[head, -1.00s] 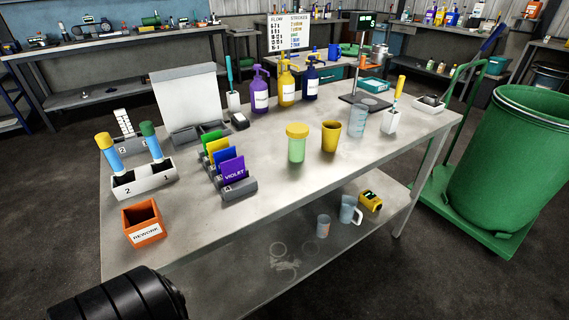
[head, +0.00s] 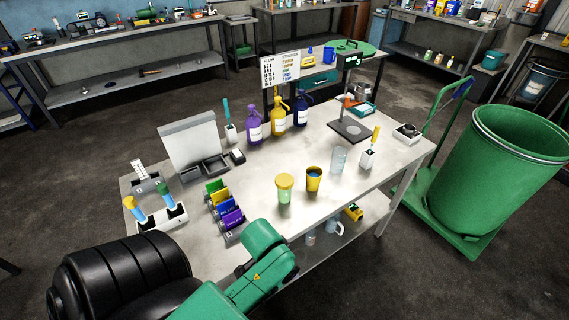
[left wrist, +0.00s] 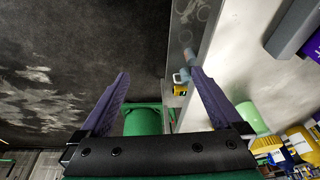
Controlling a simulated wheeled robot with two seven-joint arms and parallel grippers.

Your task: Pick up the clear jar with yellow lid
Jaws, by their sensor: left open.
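The clear jar with yellow lid (head: 284,190) stands upright on the workbench (head: 262,215), left of a yellow cup (head: 313,179). Its body looks pale green. In the left wrist view, the jar (left wrist: 252,118) shows to the right of the fingers, outside the jaws. My left gripper (left wrist: 158,74) is open, with two dark fingers spread wide and nothing between them. In the head view only my green arm shows at the bottom; its fingers are hidden. My right gripper is not in view.
A clear beaker (head: 339,160) and a white holder (head: 367,158) stand right of the cup. Pump bottles (head: 254,125) stand behind. Colored card slots (head: 228,212) sit left of the jar. A green barrel (head: 508,165) stands right of the bench. The lower shelf holds small items.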

